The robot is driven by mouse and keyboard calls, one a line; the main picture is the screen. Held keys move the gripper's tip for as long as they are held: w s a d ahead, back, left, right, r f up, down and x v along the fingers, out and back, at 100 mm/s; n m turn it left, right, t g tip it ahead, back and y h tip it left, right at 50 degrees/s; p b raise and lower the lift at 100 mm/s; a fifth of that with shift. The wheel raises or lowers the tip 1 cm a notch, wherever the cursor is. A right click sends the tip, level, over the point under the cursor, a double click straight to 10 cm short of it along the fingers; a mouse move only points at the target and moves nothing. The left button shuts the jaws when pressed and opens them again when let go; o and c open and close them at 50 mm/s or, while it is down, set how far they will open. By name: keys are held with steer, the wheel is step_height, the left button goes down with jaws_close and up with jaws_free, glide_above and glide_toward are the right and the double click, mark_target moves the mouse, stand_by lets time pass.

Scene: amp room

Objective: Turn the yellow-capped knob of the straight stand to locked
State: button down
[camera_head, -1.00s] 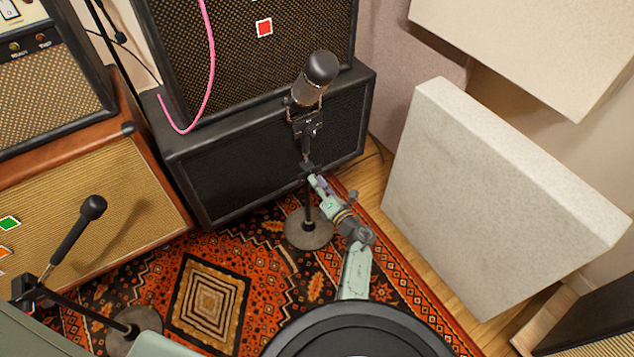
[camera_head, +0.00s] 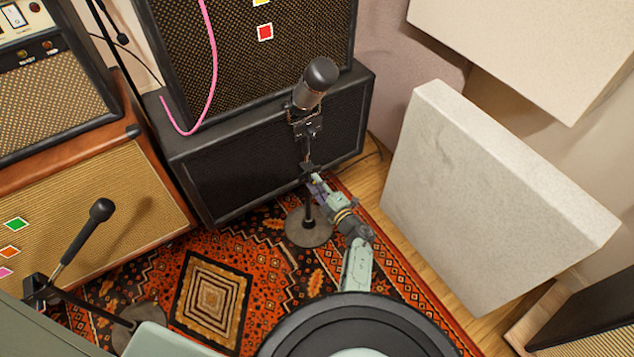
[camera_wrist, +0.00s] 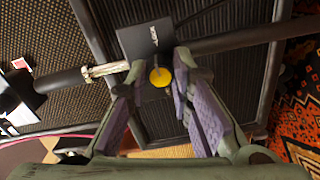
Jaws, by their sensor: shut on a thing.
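The straight stand (camera_head: 308,211) rises from a round base (camera_head: 309,229) on the rug and carries a large dark microphone (camera_head: 314,84). Its black clutch block and yellow-capped knob (camera_wrist: 160,77) show in the wrist view, with the stand's tube running across the picture. My gripper (camera_head: 314,180) is at the clutch, just below the microphone mount. In the wrist view my gripper (camera_wrist: 160,76) has its purple-padded fingers on either side of the knob, with the fingertips close against it.
Black speaker cabinets (camera_head: 262,150) stand right behind the stand, with a pink cable (camera_head: 213,60) hanging in front. A pale acoustic panel (camera_head: 490,190) leans at the right. A second microphone (camera_head: 84,235) on a boom stand is at the left. Patterned rug (camera_head: 250,250) lies between.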

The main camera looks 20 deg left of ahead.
steer(key=shift+m, duration=0.6)
steer(key=c, duration=1.4)
jaws_free()
steer(key=v, duration=1.2)
steer(key=shift+f, duration=0.1)
